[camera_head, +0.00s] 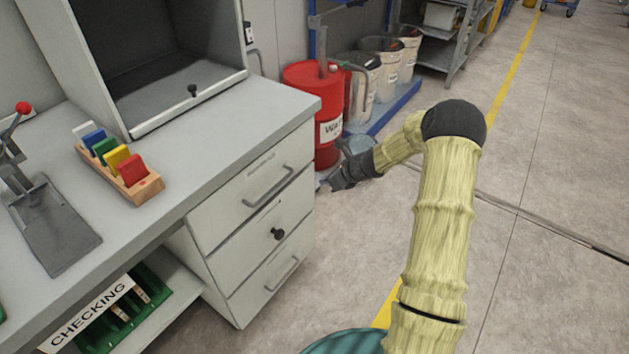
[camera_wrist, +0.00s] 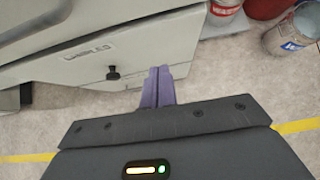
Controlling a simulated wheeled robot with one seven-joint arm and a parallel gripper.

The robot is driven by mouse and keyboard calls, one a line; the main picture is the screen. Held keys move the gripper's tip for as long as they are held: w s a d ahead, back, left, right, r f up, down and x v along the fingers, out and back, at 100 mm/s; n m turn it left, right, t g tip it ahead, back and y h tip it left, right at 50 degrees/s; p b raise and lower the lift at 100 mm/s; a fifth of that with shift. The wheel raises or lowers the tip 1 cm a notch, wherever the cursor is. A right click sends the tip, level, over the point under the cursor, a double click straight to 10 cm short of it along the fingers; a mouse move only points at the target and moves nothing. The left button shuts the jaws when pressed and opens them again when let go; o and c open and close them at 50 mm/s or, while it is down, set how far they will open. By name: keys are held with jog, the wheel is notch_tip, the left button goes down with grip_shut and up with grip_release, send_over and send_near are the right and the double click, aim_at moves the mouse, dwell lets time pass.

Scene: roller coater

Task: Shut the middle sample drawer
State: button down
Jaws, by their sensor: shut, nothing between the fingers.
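The middle drawer (camera_head: 258,246) has a pale grey front with a round black knob (camera_head: 278,234). It sits between a top drawer and a bottom drawer under the bench. Its front looks about level with theirs; I cannot tell if a small gap remains. In the wrist view the black knob (camera_wrist: 113,73) shows below a "SAMPLES" label, left of my fingertips. My gripper (camera_head: 322,184) is just right of the drawer unit in the head view. Its purple fingers (camera_wrist: 158,72) are together and empty, in front of the pale drawer faces. Contact is not clear.
The top drawer (camera_head: 243,198) and bottom drawer (camera_head: 265,282) have bar handles. The bench top (camera_head: 215,150) carries a coloured sample rack (camera_head: 150,187). Floor to the right is open.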

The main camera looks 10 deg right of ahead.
jog(key=v, duration=0.4)
jog(key=shift+s+r, duration=0.1)
jog(key=shift+r, duration=0.05)
jog(key=shift+a, duration=0.1)
jog(key=s+a+r+n+g+h, duration=0.1)
jog(key=s+a+r+n+h, duration=0.2)
jog(key=s+n, duration=0.65)
jog(key=s+a+r+n+g+h, duration=0.1)
jog(key=s+a+r+n+g, duration=0.1)
jog(key=s+r+n, duration=0.55)
jog(key=s+a+r+n+g+h, duration=0.1)
jog(key=s+a+n+h, duration=0.15)
jog(key=s+n, duration=0.9)
notch_tip(320, 180, up, 21)
jog(key=p, duration=2.1)
jog(key=shift+s+y, duration=0.35)
jog(key=shift+s, duration=0.1)
